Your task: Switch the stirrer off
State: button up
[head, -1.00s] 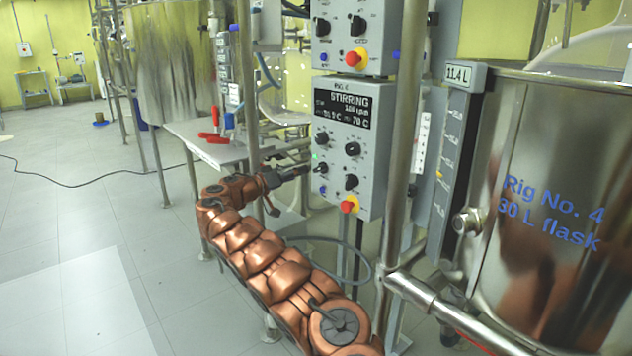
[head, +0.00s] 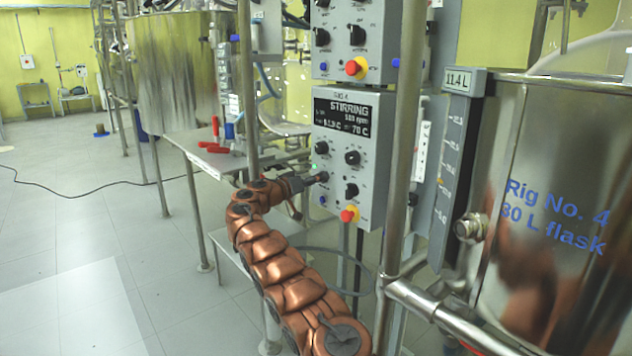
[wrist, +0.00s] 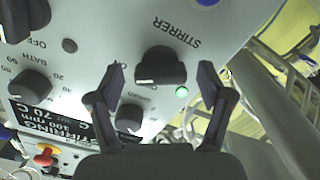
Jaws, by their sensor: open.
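The stirrer knob (wrist: 160,66) is a black knob beside the label STIRRER, seen upside down in the wrist view. A green lamp (wrist: 182,92) next to it is lit. My gripper (wrist: 162,74) is open, with one finger on each side of the knob; I cannot tell whether they touch it. In the head view my gripper (head: 306,181) is at the lower left of the grey control box (head: 345,205), whose display (head: 343,116) reads STIRRING and 70 C. My gripper partly hides the knob there.
A steel vessel (head: 540,240) marked Rig No. 4 is at the right. Open floor (head: 70,250) lies left.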

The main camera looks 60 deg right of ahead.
jog(key=c, duration=1.2)
jog(key=shift+o, duration=0.2)
jog(key=shift+n, duration=0.4)
jog(key=shift+n+p, duration=2.85)
jog(key=shift+n, duration=2.65)
